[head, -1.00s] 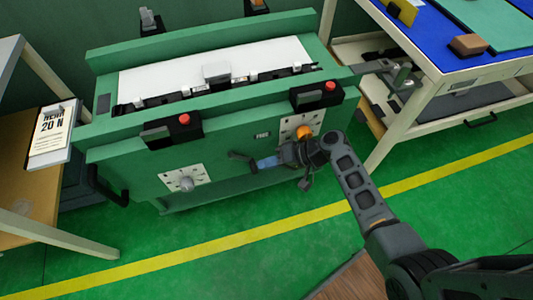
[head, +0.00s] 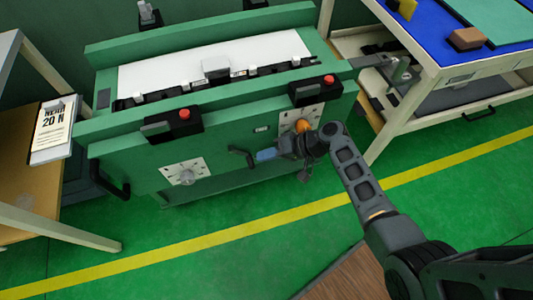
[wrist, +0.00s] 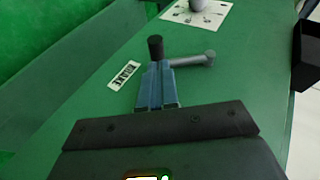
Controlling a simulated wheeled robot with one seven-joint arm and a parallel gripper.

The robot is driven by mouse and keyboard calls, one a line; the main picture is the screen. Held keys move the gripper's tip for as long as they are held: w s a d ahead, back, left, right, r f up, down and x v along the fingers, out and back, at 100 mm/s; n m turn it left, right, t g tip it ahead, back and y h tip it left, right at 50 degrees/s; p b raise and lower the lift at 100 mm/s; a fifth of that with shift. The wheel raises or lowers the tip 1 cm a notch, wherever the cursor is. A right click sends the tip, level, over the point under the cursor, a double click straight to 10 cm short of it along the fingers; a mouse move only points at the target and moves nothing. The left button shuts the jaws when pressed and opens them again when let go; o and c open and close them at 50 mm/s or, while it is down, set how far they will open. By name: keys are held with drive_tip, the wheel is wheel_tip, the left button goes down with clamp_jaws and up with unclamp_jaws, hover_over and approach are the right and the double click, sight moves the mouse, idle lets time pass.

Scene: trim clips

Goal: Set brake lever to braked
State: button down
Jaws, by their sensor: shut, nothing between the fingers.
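The brake lever shows in the head view (head: 241,155) on the front of the green machine, between its two dials. In the wrist view it has a black knob (wrist: 155,47) and a grey arm (wrist: 195,61) running right to a round pivot. My gripper (head: 262,155) has blue fingers and is shut and empty. In the wrist view my gripper (wrist: 157,70) has its fingertips right at the lever, just below the knob and beside the grey arm. I cannot tell whether they touch. A small white label (wrist: 125,75) lies left of the lever; its text is unreadable.
The green machine carries a left dial (head: 186,175) and a right dial with an orange knob (head: 302,126), close to my gripper. Two black boxes with red buttons (head: 184,114) sit above. A blue-topped bench (head: 430,35) stands right.

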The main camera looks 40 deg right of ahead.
drive_tip(key=w+r+p+v, duration=0.1)
drive_tip(key=w+r+v, duration=0.1)
drive_tip(key=v, duration=1.3)
drive_tip(key=shift+s+r, duration=0.15)
drive_tip(key=shift+r, duration=0.25)
